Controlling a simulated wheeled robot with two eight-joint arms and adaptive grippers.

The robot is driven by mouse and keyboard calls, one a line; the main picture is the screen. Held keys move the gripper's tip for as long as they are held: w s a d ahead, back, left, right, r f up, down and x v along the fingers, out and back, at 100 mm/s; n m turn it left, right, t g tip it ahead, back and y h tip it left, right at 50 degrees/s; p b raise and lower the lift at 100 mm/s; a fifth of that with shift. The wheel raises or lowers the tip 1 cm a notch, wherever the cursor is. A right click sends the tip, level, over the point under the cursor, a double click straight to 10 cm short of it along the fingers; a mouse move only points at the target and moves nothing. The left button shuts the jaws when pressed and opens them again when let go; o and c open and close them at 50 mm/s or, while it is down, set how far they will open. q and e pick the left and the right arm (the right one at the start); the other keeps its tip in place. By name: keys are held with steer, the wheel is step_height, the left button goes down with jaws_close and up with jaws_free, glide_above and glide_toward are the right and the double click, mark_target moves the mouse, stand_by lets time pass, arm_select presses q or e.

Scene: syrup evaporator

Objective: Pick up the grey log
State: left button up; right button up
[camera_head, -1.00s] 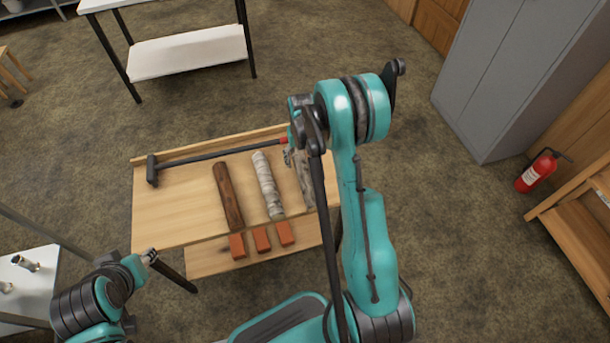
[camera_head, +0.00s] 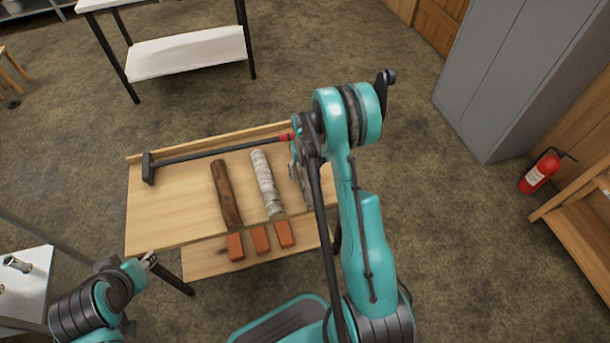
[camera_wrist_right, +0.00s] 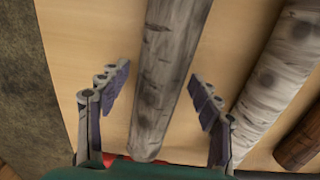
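The grey log (camera_wrist_right: 165,70) lies on the wooden table between the two spread fingers of my right gripper (camera_wrist_right: 158,90) in the right wrist view. The fingers are open, one on each side, with gaps to the log. In the head view the grey log (camera_head: 307,190) is partly hidden behind my right arm, at the right of the row of logs. My right gripper (camera_head: 296,155) is mostly hidden there too. My left gripper (camera_head: 149,261) is small at the table's lower left corner, apart from the logs; its fingers are unclear.
A white birch log (camera_head: 267,185) lies beside the grey one, then a brown log (camera_head: 226,193). A long-handled black tool (camera_head: 210,153) lies along the table's (camera_head: 160,215) back edge. Several orange blocks (camera_head: 260,240) sit on the lower shelf. The table's left part is clear.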

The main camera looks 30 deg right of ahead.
steer(key=c, duration=1.1)
